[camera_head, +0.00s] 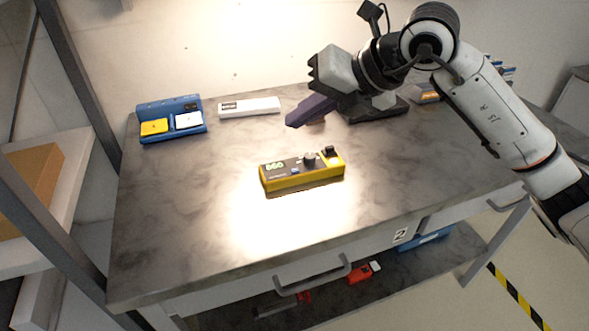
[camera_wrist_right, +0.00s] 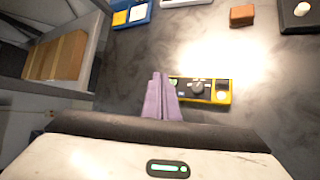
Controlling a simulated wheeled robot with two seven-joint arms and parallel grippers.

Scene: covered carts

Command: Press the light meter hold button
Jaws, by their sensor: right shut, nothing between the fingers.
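The light meter (camera_head: 268,184) is a yellow box with a dark face, a lit display at its left, a grey knob and a black piece at its right end. A small blue button (camera_head: 295,171) sits on its face below and left of the knob. My right gripper (camera_head: 291,123), with purple fingers, is shut and empty above the table, behind the meter and apart from it in the head view. My left gripper is not in view.
A blue holder (camera_head: 184,135) with yellow and white pieces and a white box (camera_head: 249,107) stand at the back left. A brown block (camera_wrist_right: 242,15) and a dark base (camera_head: 388,109) lie near my right gripper. The tabletop (camera_head: 190,220) in front and left is clear.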

